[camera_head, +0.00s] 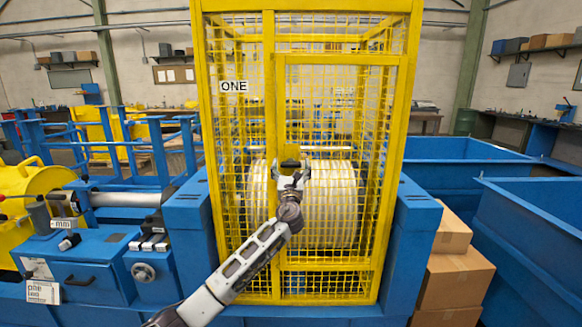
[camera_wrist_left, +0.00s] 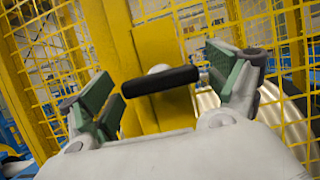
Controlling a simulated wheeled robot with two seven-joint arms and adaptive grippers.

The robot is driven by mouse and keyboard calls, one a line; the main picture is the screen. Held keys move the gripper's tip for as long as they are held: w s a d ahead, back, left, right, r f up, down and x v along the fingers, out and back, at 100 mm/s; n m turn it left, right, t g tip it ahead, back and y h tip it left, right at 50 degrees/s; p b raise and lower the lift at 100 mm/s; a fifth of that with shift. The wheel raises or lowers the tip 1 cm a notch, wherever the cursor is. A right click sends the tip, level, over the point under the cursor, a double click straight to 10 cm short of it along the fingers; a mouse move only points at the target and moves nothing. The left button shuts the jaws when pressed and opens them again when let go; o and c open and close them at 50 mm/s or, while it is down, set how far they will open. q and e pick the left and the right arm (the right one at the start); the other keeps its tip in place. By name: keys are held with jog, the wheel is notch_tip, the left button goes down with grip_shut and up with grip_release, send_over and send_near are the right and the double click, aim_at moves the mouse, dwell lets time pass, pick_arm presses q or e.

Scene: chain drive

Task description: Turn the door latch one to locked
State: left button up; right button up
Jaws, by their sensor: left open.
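The yellow mesh cage door (camera_head: 340,59) stands upright in front of me, and a white sign reading ONE (camera_head: 233,86) hangs to its left. The door latch (camera_wrist_left: 160,81) has a black bar handle on a yellow plate; its handle also shows in the head view (camera_head: 290,163). The handle lies nearly level, slightly tilted in the left wrist view. My left gripper (camera_head: 291,170) is open at the latch, with its green-padded fingers on either side of the handle. The handle's right end is close to one finger; I cannot tell whether they touch. My right gripper is not in view.
A large pale drum (camera_head: 330,205) sits behind the mesh. Blue machine housings flank the cage. Stacked cardboard boxes (camera_head: 455,278) and blue bins (camera_head: 535,215) stand at the right. A blue cabinet (camera_head: 75,270) with a lever stands at the left.

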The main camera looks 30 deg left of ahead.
pick_arm(q)
jog(key=shift+w+a, duration=0.15)
jog(key=shift+w, duration=0.05)
jog(key=shift+r, duration=0.1)
jog(key=c, duration=1)
